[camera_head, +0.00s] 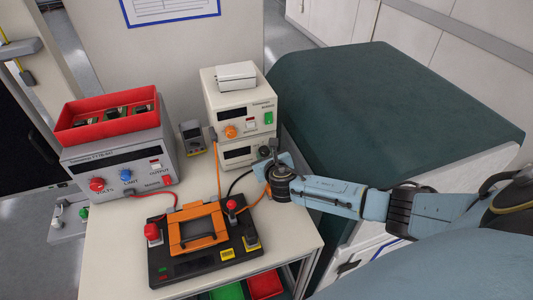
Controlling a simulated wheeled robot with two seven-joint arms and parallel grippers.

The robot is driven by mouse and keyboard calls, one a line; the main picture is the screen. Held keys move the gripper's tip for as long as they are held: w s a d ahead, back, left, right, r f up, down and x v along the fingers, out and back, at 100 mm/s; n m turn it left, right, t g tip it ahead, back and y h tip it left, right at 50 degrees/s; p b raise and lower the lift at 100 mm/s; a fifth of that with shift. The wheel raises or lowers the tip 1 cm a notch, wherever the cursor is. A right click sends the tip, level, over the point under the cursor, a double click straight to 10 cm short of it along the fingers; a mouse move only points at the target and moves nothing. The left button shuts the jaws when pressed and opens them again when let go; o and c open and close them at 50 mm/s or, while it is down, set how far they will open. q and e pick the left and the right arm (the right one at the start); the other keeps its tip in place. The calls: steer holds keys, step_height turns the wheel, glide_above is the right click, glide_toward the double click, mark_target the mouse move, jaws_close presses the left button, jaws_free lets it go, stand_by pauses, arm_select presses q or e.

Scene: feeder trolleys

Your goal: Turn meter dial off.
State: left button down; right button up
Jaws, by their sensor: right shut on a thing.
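A cream stack of bench instruments stands at the back right of the bench; its upper unit (237,105) has an orange knob and a green switch. The lower unit (238,152) has a dark display. My right gripper (266,153) is at the right end of the lower unit's front, shut on what looks like a small dark dial there. The fingers hide most of the dial, so its setting cannot be read. A small handheld meter (192,137) with a grey face stands left of the stack, apart from my gripper. My left gripper is not in view.
A grey power supply (122,165) carries a red bin (107,116). A black fixture (202,240) with an orange frame, red knobs and cables lies at the bench front. A green-topped cabinet (390,105) stands right. Bare bench top (105,255) shows at front left.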

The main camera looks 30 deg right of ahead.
steer(key=o, duration=1)
steer(key=shift+c, duration=0.2)
steer(key=shift+s, duration=0.1)
steer(key=p+v, duration=0.1)
steer(key=v, duration=1.2)
steer(key=shift+p, duration=0.35)
steer(key=shift+a+r, duration=0.1)
steer(key=shift+a, duration=0.05)
